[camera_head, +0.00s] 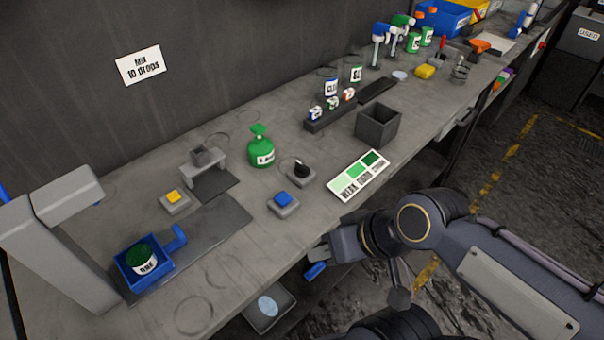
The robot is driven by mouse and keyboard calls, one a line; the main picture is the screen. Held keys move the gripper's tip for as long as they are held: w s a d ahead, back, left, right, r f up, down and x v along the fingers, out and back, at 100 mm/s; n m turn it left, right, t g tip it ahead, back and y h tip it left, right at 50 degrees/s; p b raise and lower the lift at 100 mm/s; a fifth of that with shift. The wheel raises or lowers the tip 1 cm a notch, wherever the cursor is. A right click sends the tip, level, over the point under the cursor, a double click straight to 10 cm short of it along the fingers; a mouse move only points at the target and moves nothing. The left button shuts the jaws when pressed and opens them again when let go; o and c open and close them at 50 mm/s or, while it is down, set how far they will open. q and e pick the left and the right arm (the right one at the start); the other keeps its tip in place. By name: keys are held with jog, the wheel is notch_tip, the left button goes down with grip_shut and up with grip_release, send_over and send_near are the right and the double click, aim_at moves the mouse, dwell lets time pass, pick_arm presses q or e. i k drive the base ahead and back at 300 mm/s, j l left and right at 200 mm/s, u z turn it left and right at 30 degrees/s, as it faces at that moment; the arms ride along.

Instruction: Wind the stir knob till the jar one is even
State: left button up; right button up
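The stir knob (302,170) is a black knob on a small grey base in the middle of the bench. Jar one (145,265), labelled "ONE", stands in a blue holder (128,281) under the grey stand at the left. Its top shows dark green; whether the colour is even is too small to tell. My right gripper (316,262) is low at the bench's front edge, below and right of the knob and apart from it. Its fingers are small and partly hidden, so their opening is unclear. My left gripper is not in view.
A blue button (283,201) and a yellow button (174,199) flank the knob area. A green bottle (261,150) stands behind the knob. A shade card (358,175) and an open grey box (378,125) lie to the right. Bottles and bins crowd the far end.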

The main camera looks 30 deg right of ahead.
aim_at(301, 170)
jog(key=l+u, duration=0.5)
jog(key=l, duration=0.25)
jog(key=k+l+u, duration=0.1)
jog(key=l+u, duration=0.35)
jog(key=l, duration=0.3)
